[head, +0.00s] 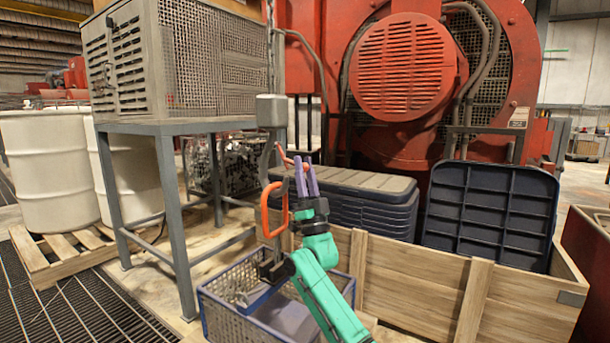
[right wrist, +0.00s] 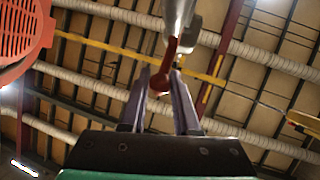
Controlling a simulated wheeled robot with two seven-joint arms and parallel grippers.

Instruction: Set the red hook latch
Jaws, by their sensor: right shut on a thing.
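A grey hook (head: 265,165) hangs under a grey block (head: 271,111) on a vertical line in the head view. Its red latch (head: 284,155) slants from the hook's upper right side toward my right gripper (head: 301,162). In the right wrist view the red latch (right wrist: 165,72) stands between the purple fingers of my right gripper (right wrist: 162,82), below the grey metal of the hook (right wrist: 180,18). The right gripper is shut on the latch. An orange link (head: 264,212) hangs at the hook's lower part; their exact contact is unclear. My left gripper is out of view.
A blue-rimmed crate (head: 218,312) with grey things inside stands below the hook. A wooden box (head: 420,285) with dark lids is at right. A metal stand (head: 172,210) carries a vented cabinet (head: 200,60) at left. A big red machine (head: 400,70) stands behind.

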